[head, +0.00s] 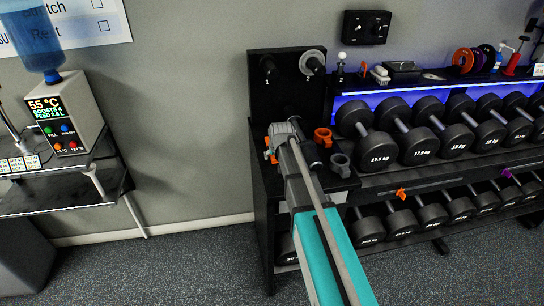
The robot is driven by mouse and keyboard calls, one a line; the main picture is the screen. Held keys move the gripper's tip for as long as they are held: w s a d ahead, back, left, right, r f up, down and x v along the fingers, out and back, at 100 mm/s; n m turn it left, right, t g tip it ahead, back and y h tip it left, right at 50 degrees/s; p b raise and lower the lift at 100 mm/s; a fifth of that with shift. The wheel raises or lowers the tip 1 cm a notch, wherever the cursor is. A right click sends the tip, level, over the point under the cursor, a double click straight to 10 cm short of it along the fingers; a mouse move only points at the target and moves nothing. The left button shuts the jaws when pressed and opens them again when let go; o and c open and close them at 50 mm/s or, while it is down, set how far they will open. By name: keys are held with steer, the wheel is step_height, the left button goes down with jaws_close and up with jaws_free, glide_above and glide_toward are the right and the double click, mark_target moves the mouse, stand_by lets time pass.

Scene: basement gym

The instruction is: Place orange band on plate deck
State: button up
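The black deck (345,184) at the rack's left end, below an upright board with pegs, looks like the plate deck. My arm reaches up from the bottom of the head view, and my gripper (283,131) is over this deck's left part. Its fingers are hidden or too small to judge. An orange piece (268,151) shows just left of it; I cannot tell what it is.
Several dumbbells (400,140) fill the rack's tiers. A water dispenser (65,110) stands on a table at left. The floor between is clear.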

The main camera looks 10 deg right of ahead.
steer(key=p+v, duration=1)
steer(key=v, duration=0.1)
steer(key=shift+s+r, duration=0.15)
steer(key=shift+r, duration=0.2)
steer(key=shift+s, duration=0.1)
stand_by(0.6)
steer(key=s+a+f+g, duration=0.1)
steer(key=s+g, duration=0.4)
steer(key=s, duration=1.7)
steer(key=shift+s+a+f+g, duration=0.25)
steer(key=shift+f+g, duration=0.05)
steer(key=shift+f, duration=0.35)
